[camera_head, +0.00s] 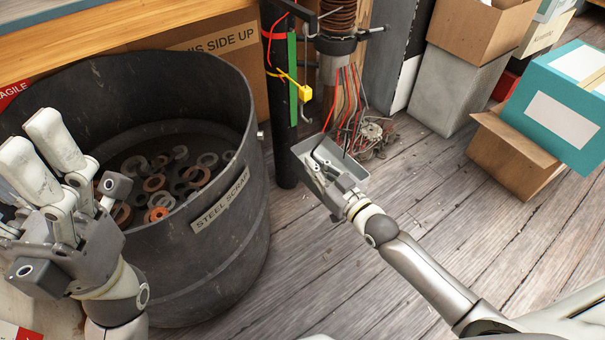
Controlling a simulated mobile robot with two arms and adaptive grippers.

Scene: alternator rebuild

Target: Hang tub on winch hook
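A small grey rectangular tub (309,165) is tilted in mid-frame, just below the hanging red wires. My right gripper (336,170) reaches in from the lower right. Its fingers are at the tub's near side, shut on the tub; part of the grip is hidden. A winch-like post (337,45) with a rust-brown coil and a black collar stands behind the tub. My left gripper (50,150) is at the left, fingers extended, open and empty.
A large black steel scrap bin (215,255) holding several rings and washers stands left of the tub. A wooden bench (140,28) is behind it. Tangled wires and metal (372,135) lie behind the tub. Cardboard and teal boxes (510,155) stand right.

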